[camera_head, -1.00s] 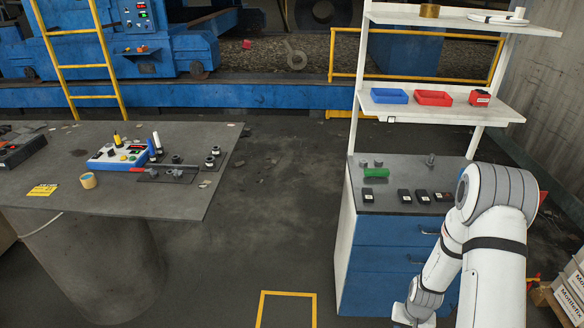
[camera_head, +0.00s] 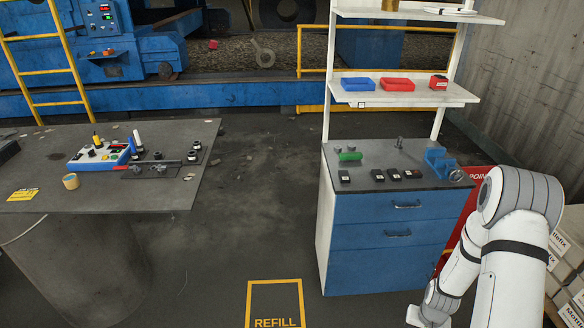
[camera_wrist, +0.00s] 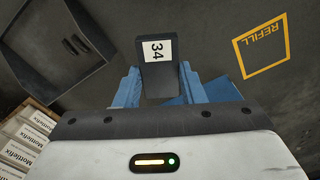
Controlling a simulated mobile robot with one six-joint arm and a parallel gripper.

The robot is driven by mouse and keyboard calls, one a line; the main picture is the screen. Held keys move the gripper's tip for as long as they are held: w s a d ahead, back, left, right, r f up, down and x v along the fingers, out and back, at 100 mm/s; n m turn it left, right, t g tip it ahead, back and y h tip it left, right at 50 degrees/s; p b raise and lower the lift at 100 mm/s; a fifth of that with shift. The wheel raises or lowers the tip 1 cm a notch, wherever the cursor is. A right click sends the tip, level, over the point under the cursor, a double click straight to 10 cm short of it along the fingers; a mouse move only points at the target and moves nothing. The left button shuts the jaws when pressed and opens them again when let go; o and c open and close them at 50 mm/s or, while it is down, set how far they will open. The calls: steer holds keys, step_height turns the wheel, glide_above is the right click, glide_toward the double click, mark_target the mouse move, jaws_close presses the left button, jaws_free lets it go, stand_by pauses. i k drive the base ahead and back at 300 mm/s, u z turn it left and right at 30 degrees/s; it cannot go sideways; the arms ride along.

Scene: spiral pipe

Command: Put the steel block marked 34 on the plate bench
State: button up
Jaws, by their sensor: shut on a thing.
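In the wrist view, my gripper (camera_wrist: 157,88) is shut on a dark steel block (camera_wrist: 158,78). Its white label reads 34, turned sideways. The blue fingers stand on both sides of it, and the block is held in the air above the dark floor. In the head view, my arm's lower end is at the bottom right, and the block cannot be made out there. A grey bench (camera_head: 105,195) with a flat plate top stands at the left, well away from my arm. I cannot confirm from any marking that it is the plate bench.
A blue cabinet (camera_head: 385,245) carries several small dark labelled blocks (camera_head: 392,174), a green part (camera_head: 350,156) and a blue vise (camera_head: 440,163). Shelves (camera_head: 405,92) rise behind it. Open floor (camera_head: 245,215) lies between bench and cabinet.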

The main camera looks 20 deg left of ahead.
mark_target(100, 184)
steer(key=u, duration=0.5)
steer(key=i, duration=0.15)
steer(key=z, duration=2.45)
steer(key=k, duration=3)
steer(key=z, duration=0.2)
steer(key=i, duration=0.2)
steer(key=u, duration=3)
